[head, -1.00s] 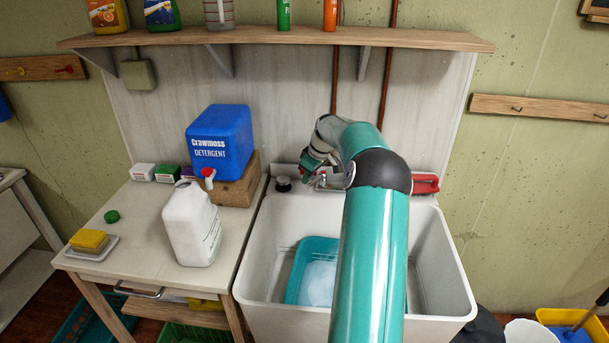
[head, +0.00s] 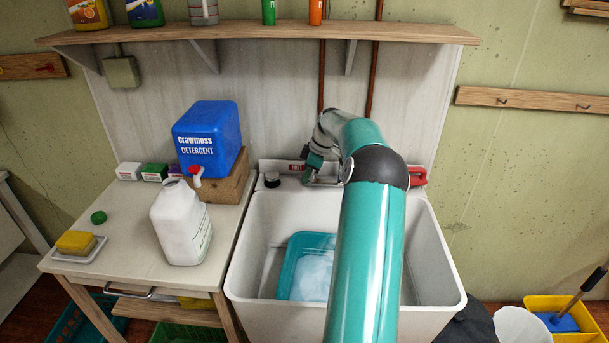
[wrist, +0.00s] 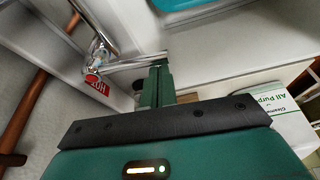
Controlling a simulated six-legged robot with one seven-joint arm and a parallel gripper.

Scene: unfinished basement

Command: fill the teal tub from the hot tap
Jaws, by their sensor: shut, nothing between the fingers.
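The teal tub (head: 283,270) sits in the sink basin with something white, like foam or water, in it; my arm hides its right part. Its edge shows at the top of the wrist view (wrist: 180,5). The red HOT label (head: 297,167) is on the sink's back ledge. In the wrist view the chrome tap (wrist: 103,45) stands beside the HOT label (wrist: 97,86), and a thin chrome lever reaches toward my fingertips. My gripper (wrist: 160,66) is shut and empty, its tips at or very near the lever's end; I cannot tell if they touch.
A white jug (head: 181,225), a blue detergent container (head: 207,140) on a wooden block and a sponge (head: 75,242) stand on the left table. A black knob (head: 272,179) and a red handle (head: 418,176) are on the sink ledge. A wooden shelf (head: 260,33) runs above.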

